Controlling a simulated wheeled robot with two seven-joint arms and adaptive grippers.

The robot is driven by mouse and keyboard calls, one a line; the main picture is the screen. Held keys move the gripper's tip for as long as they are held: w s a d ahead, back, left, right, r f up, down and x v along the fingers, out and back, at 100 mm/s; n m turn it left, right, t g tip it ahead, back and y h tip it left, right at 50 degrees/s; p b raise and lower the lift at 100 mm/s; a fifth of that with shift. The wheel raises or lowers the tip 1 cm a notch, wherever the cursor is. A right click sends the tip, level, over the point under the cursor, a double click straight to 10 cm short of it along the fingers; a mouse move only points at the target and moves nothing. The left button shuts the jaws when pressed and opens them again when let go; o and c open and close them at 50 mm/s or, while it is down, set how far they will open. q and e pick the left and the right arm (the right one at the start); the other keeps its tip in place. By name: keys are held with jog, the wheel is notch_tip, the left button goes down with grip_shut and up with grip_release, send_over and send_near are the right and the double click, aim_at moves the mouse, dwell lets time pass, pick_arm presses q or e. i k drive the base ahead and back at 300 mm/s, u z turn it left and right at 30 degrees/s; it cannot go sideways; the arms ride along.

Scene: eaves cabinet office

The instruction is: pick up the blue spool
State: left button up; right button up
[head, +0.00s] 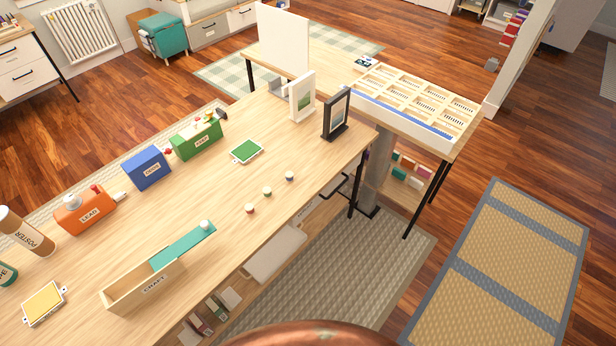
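Three small spools stand in a slanting row near the front edge of the long wooden desk (215,195). The blue spool (289,176) is the farthest and rightmost one. The green spool (267,191) is in the middle, and the red spool (250,208) is nearest. They stand apart with bare wood around them. Neither of my grippers is in view.
A dark picture frame (337,115) and a white frame (302,97) stand behind the blue spool. A green pad (246,151) lies left of it. A long wooden box (150,287) with a teal lid is nearer. Orange (85,215), blue (147,170) and green (197,139) bins line the back.

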aim_at(289, 175)
jog(key=z, duration=0.15)
jog(key=i, duration=0.75)
jog(key=u, duration=0.55)
jog(key=i, duration=0.5)
jog(key=u, duration=0.4)
